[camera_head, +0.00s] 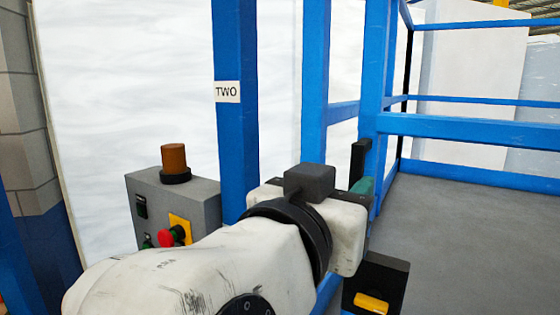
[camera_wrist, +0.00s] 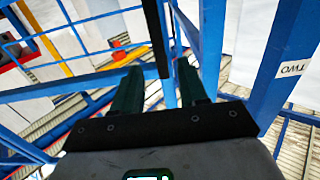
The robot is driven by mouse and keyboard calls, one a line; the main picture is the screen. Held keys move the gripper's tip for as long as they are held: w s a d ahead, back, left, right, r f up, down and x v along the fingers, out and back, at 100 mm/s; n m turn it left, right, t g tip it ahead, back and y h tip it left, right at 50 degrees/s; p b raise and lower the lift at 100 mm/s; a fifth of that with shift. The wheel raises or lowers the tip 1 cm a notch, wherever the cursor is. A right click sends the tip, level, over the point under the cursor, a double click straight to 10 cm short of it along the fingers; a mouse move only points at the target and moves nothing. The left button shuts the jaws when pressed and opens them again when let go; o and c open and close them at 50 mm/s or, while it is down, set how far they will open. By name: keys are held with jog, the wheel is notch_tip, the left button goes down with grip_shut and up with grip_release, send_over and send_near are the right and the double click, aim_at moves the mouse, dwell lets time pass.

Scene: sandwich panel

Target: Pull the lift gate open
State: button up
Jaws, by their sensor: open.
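The lift gate appears to be part of the blue framework of posts and rails (camera_head: 455,129) on the right in the head view; which bars belong to it I cannot tell. A black upright bar, apparently its handle (camera_head: 359,158), stands in front of a blue post. In the wrist view the black bar (camera_wrist: 155,30) runs down toward the space between my fingertips. My gripper (camera_wrist: 158,68) is open, with one dark green finger on each side of the bar's lower end. Contact is not visible. In the head view my wrist hides most of the gripper.
A grey control box (camera_head: 200,205) with an orange-brown beacon (camera_head: 174,158) and a red button (camera_head: 172,237) stands left of my arm. A blue post (camera_head: 236,110) bears a "TWO" label (camera_head: 228,92). A grey floor (camera_head: 470,235) lies open at the right.

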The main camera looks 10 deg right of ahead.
aim_at(355, 174)
jog(key=p+x, duration=0.2)
jog(key=x, duration=0.5)
jog(key=shift+f, duration=0.1)
grip_shut()
dwell(0.5)
